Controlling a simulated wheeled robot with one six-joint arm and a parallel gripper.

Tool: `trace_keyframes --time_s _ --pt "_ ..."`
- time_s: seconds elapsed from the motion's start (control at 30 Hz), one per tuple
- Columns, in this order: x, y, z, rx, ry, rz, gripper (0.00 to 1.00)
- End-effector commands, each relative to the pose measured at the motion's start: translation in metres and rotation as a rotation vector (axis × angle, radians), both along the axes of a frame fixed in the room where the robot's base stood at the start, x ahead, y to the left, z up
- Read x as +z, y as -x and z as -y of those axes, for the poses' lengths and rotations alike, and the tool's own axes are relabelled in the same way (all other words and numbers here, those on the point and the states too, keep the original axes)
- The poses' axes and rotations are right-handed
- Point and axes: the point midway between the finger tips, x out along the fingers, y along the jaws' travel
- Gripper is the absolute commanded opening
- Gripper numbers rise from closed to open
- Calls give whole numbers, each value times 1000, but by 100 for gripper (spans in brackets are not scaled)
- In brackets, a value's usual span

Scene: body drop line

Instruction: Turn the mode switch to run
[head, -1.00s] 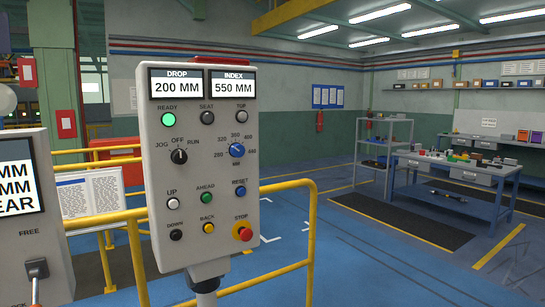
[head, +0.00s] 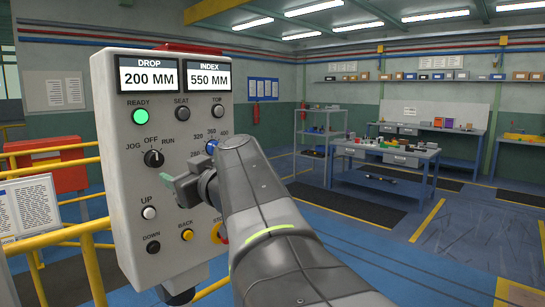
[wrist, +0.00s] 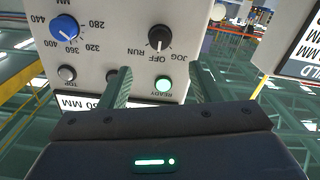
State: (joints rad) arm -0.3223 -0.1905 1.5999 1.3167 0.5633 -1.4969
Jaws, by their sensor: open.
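The mode switch (head: 153,158) is a black knob with a white mark on the grey control panel (head: 118,110), labelled JOG, OFF and RUN. Its mark points at OFF. It also shows in the upside-down wrist view (wrist: 159,38), just beyond the fingers. My gripper (head: 180,186) is in front of the panel, below and right of the switch in the head view. In the wrist view my gripper (wrist: 160,80) has its two green fingers apart with nothing between them. The fingers do not touch the switch. My arm hides the AHEAD and RESET buttons and part of STOP.
A blue dial (head: 211,146) sits right of the switch, partly behind my arm. The READY lamp (head: 140,116) is lit green above it; UP (head: 148,212) and BACK (head: 187,235) buttons are below. Yellow railing (head: 60,237) stands left. A workbench (head: 385,160) is far right.

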Motion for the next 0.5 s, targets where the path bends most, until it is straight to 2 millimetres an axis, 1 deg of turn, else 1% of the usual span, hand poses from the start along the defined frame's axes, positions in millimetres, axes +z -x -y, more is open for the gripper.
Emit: trace_keyframes --time_s 0.1,0.5 --pt "1 -14 -17 2 1 -6 57" --pt "1 -59 -69 0 2 -6 57"
